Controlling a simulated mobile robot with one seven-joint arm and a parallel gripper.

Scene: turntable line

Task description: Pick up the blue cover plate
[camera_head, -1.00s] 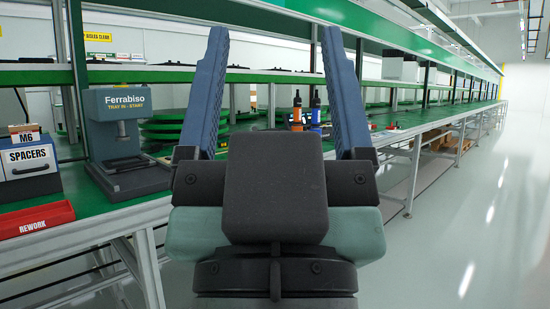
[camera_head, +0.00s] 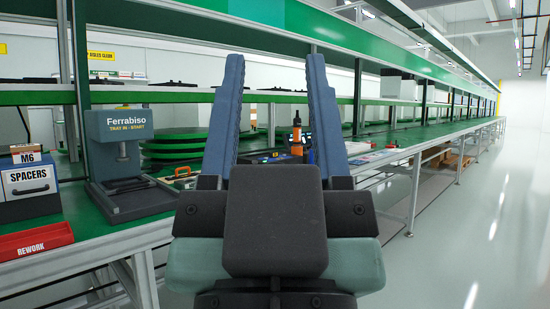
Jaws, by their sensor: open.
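My gripper (camera_head: 275,60) is open and empty, its two long blue fingers pointing up and forward over the edge of the green bench. I cannot make out a blue cover plate for certain. Between the fingers, beyond them on the bench, a small dark item with bluish patches (camera_head: 268,158) shows, too small and partly hidden to identify. An orange screwdriver-like tool (camera_head: 297,142) stands upright near the right finger. The right finger hides part of the bench behind it.
A grey Ferrabiso press (camera_head: 122,140) stands on the left, with stacked green discs (camera_head: 172,143) behind. A SPACERS box (camera_head: 30,180) and a red REWORK tray (camera_head: 35,240) sit at the near left. Clear floor (camera_head: 480,200) lies on the right beside the bench.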

